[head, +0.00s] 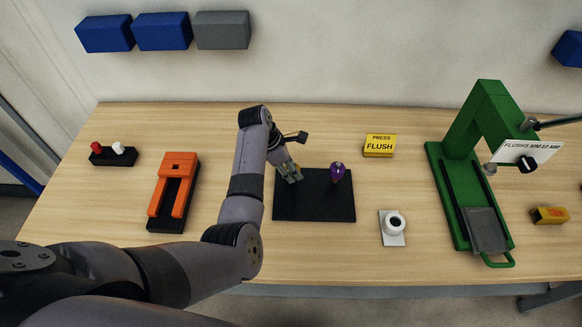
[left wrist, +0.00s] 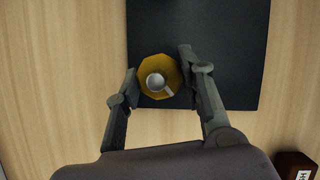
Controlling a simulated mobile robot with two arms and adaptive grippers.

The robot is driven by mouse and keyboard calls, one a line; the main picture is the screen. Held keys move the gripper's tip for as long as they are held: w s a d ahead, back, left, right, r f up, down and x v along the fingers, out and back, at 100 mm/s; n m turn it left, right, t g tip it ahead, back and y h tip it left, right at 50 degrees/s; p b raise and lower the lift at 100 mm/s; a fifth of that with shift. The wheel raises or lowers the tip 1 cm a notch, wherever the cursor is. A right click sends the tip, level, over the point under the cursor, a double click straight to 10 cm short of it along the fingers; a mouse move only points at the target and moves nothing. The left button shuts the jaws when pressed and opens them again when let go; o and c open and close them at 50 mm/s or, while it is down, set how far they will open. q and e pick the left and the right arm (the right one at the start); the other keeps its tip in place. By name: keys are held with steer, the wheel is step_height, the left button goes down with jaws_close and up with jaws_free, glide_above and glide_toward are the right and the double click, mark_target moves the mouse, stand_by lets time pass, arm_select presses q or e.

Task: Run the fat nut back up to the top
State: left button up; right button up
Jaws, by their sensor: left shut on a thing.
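The fat nut (left wrist: 150,90) is a yellow many-sided ring in the left wrist view, around a grey round post (left wrist: 156,81) seen from above. Both are over the black base plate (head: 313,208), which also shows in the left wrist view (left wrist: 225,60). My left gripper (head: 290,174) is shut on the nut, one finger on each side, at the plate's left part. In the head view the fingers mostly hide nut and post. The nut's height on the post cannot be told. A purple piece (head: 337,173) stands upright at the plate's right. My right gripper is not in view.
An orange fixture (head: 178,163) and a small black block with red and white knobs (head: 112,155) stand at left. Right are a yellow FLUSH sign (head: 379,145), a white round piece on a plate (head: 393,225) and a tall green press (head: 460,190). The table front is clear.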

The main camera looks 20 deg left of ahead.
arm_select(q)
steer(key=shift+s+f, duration=0.3)
steer(key=shift+f, duration=0.1)
steer(key=o, duration=1.1)
steer(key=shift+w+r, duration=0.1)
steer(key=shift+w, duration=0.15)
steer(key=shift+o, duration=0.2)
steer(key=shift+r, duration=0.15)
steer(key=v, duration=1.2)
